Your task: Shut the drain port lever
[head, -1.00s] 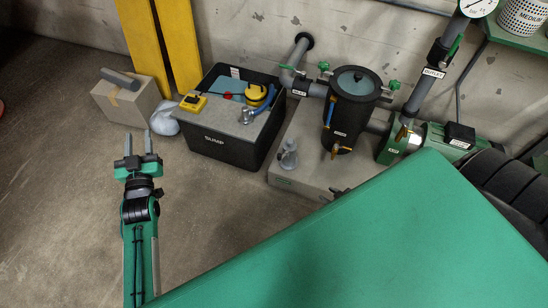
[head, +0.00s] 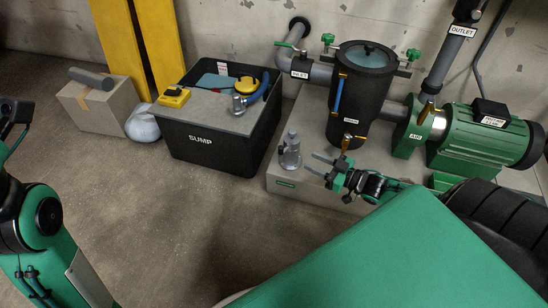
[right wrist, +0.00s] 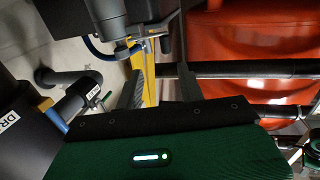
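The black canister (head: 362,95) stands on a grey plinth, with a small label on its front. The brass drain port lever (head: 347,142) is low on its front and hangs downward; its exact angle is too small to tell. My right gripper (head: 318,163) is open and empty, below and slightly left of the lever, apart from it. In the right wrist view the fingers (right wrist: 160,88) are spread with nothing between them. The canister (right wrist: 25,145) with part of its label is at that view's left edge; I cannot make out the lever there. My left gripper's fingers do not show.
A grey fitting (head: 290,152) stands on the plinth (head: 300,190) left of my right gripper. The black sump bin (head: 215,150) is further left. A green pump (head: 478,140) is at the right. The inlet pipe (head: 318,72) joins the canister's left side. Floor at centre left is clear.

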